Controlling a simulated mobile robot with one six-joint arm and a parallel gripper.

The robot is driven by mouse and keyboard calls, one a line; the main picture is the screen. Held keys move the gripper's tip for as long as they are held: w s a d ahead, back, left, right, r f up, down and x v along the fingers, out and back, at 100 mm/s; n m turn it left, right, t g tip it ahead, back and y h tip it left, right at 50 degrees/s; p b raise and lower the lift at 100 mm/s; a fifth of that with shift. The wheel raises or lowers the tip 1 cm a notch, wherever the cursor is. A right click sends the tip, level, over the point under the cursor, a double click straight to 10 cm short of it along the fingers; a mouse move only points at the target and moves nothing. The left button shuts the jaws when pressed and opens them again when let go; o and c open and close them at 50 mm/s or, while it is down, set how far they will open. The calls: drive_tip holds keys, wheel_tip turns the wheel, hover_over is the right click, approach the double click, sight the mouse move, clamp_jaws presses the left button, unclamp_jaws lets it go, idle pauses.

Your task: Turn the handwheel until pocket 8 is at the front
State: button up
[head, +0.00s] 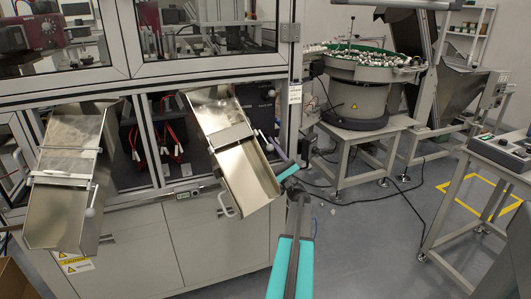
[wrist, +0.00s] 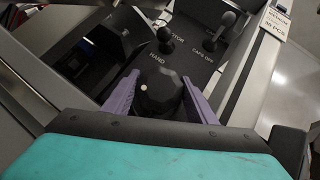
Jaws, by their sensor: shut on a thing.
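The handwheel is a black faceted knob (wrist: 158,98) with a white dot, below the label HAND in the wrist view. My gripper (wrist: 161,84) has its two purple fingers on either side of the knob and is shut on it. No numbered pocket can be made out in either view.
The steel chute (head: 250,182) sticks out close to my arm.

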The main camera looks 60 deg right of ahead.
drive_tip(key=shift+m+h, duration=0.4)
drive_tip(key=shift+h, duration=0.1)
drive_tip(key=o, duration=0.8)
drive_tip(key=shift+f, duration=0.1)
drive_tip(key=v, duration=1.3)
drive_tip(key=shift+s+f+b, duration=0.2)
drive_tip(key=shift+s+b, duration=0.1)
